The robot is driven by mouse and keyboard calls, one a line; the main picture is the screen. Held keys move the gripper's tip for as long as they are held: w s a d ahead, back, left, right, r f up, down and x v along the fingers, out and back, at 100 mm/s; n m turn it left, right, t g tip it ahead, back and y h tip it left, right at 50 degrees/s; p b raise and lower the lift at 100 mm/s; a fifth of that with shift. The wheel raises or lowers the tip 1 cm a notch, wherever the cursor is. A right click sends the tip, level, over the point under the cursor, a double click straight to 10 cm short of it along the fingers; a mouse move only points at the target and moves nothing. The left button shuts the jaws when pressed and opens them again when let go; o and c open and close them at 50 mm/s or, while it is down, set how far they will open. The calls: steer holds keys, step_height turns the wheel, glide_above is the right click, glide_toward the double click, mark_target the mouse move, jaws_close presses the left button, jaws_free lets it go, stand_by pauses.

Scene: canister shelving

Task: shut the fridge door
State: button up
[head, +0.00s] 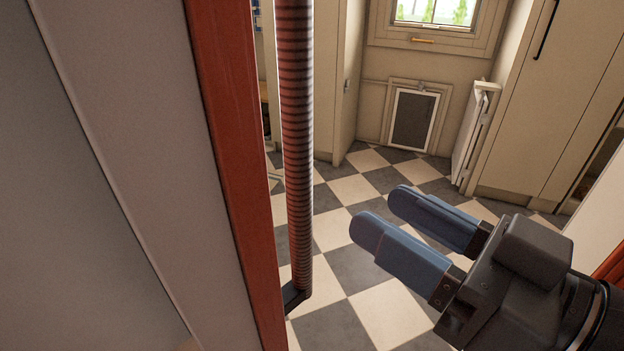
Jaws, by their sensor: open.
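The fridge door (232,150) fills the left of the head view, close to the camera, with a red edge and a pale grey panel (100,120) beside it. A long ribbed reddish bar handle (298,150) runs upright along the door, with a dark bracket at its lower end. My gripper (388,222) is at the lower right, its two blue fingers apart and empty, pointing left toward the handle. A visible gap of floor lies between the fingertips and the handle. The fridge body is not clearly in view.
The checkered floor (340,225) is clear beyond the gripper. At the back are a wall with a pet flap (411,121) and a window (433,12). Tall beige cabinets (545,110) stand at the right, and a white folded panel (470,130) stands against them.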

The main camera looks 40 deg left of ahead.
mark_target(311, 179)
steer(key=shift+s+a+r+n+g+p, duration=0.35)
steer(key=shift+a+n+g, duration=0.2)
steer(key=shift+a, duration=0.95)
steer(key=shift+s+a+r+n+g+p, duration=0.2)
steer(key=shift+a+r+n+g+p, duration=0.25)
steer(key=shift+a, duration=1)
steer(key=shift+s+a+r+n+g+p, duration=0.25)
steer(key=shift+a+n+g, duration=0.4)
steer(key=shift+a, duration=0.85)
steer(key=shift+c, duration=0.4)
jaws_close()
